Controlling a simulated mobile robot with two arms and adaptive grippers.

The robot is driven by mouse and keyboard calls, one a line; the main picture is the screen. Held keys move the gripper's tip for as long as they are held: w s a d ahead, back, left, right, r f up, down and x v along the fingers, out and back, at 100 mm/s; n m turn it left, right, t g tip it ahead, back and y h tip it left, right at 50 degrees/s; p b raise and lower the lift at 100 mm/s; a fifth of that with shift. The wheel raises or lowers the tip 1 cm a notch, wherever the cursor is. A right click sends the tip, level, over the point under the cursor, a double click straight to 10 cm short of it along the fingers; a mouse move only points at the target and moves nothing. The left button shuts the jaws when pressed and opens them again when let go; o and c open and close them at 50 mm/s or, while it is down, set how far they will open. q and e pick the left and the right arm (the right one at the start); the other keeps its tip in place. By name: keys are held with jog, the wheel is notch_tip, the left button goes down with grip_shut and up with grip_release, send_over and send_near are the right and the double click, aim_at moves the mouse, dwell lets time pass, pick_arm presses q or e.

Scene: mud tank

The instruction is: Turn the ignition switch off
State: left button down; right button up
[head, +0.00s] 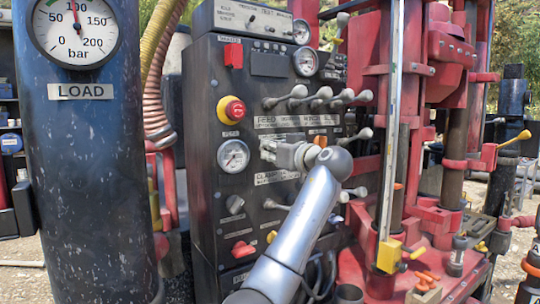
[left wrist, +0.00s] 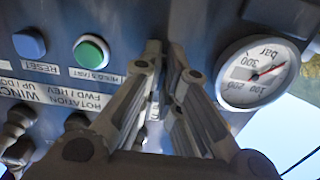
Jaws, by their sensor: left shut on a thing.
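My left gripper (head: 268,150) is at the front of the dark control panel (head: 205,110), right of the lower gauge and below the row of levers. In the left wrist view, my left gripper (left wrist: 166,48) has its two fingers close together, with the tips against the panel (left wrist: 120,25). They are shut on a small control that the fingers mostly hide. I cannot make out its label, nor tell for sure whether it is the ignition switch. My right gripper is not in view.
A gauge (head: 233,155), a red-yellow emergency button (head: 231,110) and several levers (head: 320,97) surround the gripper. The left wrist view shows a green button (left wrist: 91,51) and a blue button (left wrist: 29,43). Red machinery (head: 440,50) stands right, and a dark cylinder (head: 85,190) left.

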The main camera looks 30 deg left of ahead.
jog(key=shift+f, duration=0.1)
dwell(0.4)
pick_arm(q)
jog(key=c, duration=1.6)
grip_release()
jog(key=shift+d+r, duration=0.1)
jog(key=shift+c, duration=0.2)
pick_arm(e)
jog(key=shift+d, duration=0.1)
pick_arm(q)
jog(key=v, duration=1.2)
